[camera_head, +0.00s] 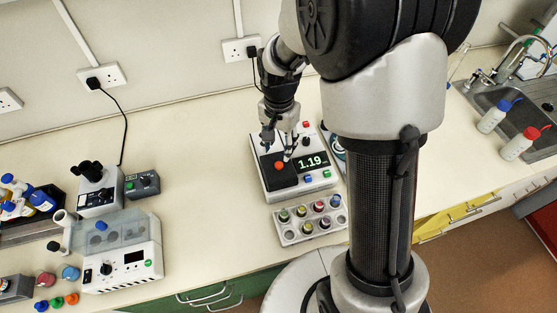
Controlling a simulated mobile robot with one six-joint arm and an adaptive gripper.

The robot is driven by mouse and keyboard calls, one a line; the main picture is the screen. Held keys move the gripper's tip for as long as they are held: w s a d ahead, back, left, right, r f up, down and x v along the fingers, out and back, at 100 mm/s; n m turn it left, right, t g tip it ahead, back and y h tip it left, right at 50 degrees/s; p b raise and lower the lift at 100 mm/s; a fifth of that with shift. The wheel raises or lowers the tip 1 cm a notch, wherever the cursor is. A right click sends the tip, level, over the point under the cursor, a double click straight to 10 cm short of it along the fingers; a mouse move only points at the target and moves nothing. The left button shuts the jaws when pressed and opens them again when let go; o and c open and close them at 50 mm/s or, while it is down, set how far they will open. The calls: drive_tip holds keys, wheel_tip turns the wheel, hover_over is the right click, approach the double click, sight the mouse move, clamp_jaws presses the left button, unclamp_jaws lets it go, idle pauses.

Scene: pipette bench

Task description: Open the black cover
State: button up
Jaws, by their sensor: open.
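The black cover (271,184) lies on the left part of a white bench device (300,191) and looks shut. A red round knob (279,166) shows on it. The device has a lit display (312,162) reading 1.19, with coloured buttons around it. My gripper (278,149) points down, open and empty, over the rear part of the cover near the red knob. I cannot tell whether a finger touches the cover. The gripper hides part of the cover's back edge.
A rack (290,237) with several coloured-cap vials stands just in front of the device. A round object (338,148) is partly hidden behind my arm. A white machine (128,265) stands at left, and a sink (520,108) at far right. The bench between the machine and the device is clear.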

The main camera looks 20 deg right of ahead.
sight(279, 164)
wheel_tip(279, 164, down, 8)
drive_tip(key=shift+r+b, duration=0.1)
drive_tip(key=shift+b, duration=0.5)
clamp_jaws()
idle(0.5)
